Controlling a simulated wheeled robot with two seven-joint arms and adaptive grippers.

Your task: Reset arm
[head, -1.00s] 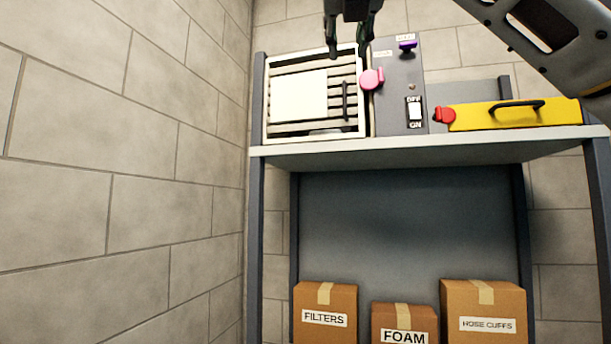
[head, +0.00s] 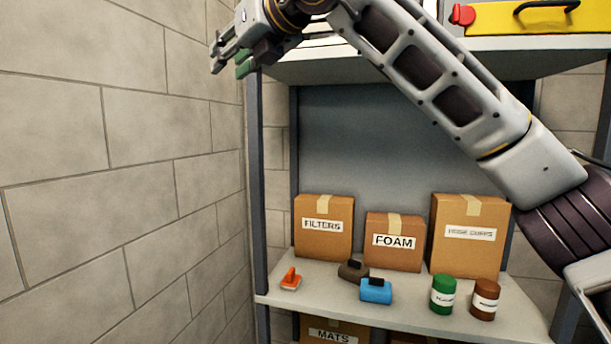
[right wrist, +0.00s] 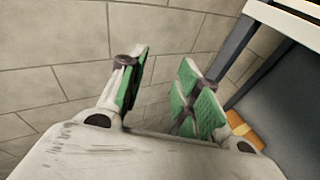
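My right arm reaches across the head view from the lower right to the upper left. My right gripper (head: 230,60) is by the upper-left end of the shelf unit, in front of the brick wall. In the right wrist view its green-padded fingers (right wrist: 163,82) stand apart with nothing between them, so it is open and empty. My left gripper is not in view. My right arm covers much of the top shelf (head: 300,67), and the louvred unit there is mostly hidden.
The brick wall (head: 110,180) stands left.

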